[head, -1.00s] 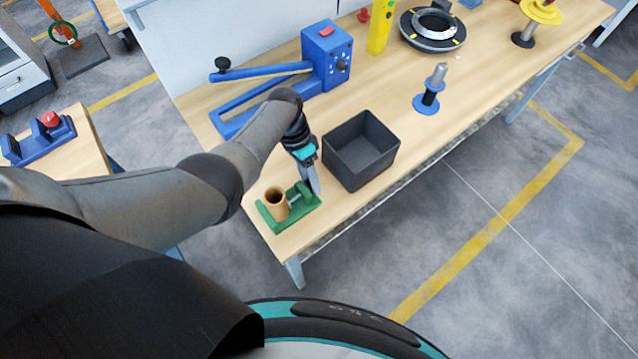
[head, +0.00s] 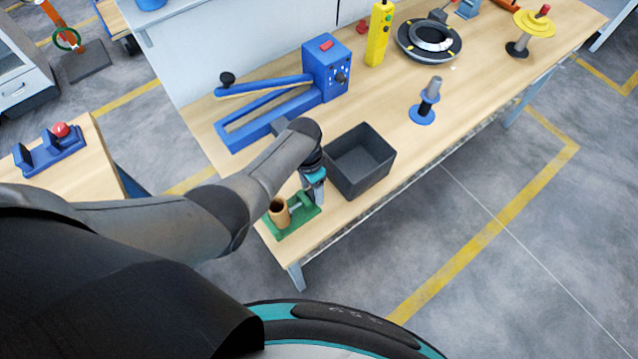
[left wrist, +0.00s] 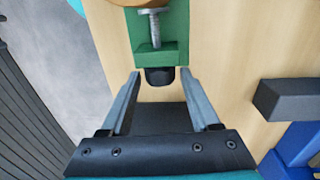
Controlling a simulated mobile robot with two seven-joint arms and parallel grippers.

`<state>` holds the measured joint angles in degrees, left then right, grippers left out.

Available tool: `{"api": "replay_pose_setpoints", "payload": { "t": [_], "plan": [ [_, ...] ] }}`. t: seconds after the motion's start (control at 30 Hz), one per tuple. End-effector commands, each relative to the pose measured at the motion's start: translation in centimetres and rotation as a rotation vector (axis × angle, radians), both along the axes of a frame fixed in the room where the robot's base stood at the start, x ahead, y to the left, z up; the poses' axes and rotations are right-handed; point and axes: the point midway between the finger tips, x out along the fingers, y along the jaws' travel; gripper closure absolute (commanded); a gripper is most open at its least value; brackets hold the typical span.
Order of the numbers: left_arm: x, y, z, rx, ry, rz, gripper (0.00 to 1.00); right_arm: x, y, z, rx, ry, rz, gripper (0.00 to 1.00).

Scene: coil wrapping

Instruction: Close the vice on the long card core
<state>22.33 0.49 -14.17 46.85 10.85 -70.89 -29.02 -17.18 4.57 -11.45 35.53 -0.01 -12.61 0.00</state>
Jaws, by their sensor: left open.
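The green vice (head: 291,226) sits at the near left corner of the workbench. The tan card core (head: 279,212) stands upright in it, open end up. In the left wrist view the vice's green end block (left wrist: 146,52), its metal screw (left wrist: 155,28) and a dark knob (left wrist: 160,77) show; only an edge of the core (left wrist: 140,2) is in sight. My left gripper (left wrist: 161,74) is open, with its fingertips on either side of the knob and gaps showing at both sides. In the head view my left gripper (head: 317,192) is at the vice's right end, partly covering it.
A dark open bin (head: 362,160) stands close to the right of my left gripper. A blue lever device (head: 326,68) lies behind my arm. A blue-based spool (head: 423,112) stands farther right. Bare bench top lies between the bin and the spool.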

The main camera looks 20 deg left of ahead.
Motion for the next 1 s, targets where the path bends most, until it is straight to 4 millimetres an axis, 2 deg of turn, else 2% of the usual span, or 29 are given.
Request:
{"api": "replay_pose_setpoints", "payload": {
  "t": [0.47,0.8,1.0],
  "plan": [
    [-0.3,-0.2,-0.26,0.062,-0.046,0.0,0.38,0.0,0.0,-0.06,0.0,0.0,0.0,0.12],
    [-0.74,-0.76,-0.35,0.265,-0.204,-0.001,0.38,-0.01,0.01,0.03,0.0,0.0,0.0,0.12],
    [-0.67,-0.79,-0.27,0.298,-0.234,0.002,0.38,-0.02,0.01,0.03,0.0,0.0,0.0,0.12]
  ]
}}
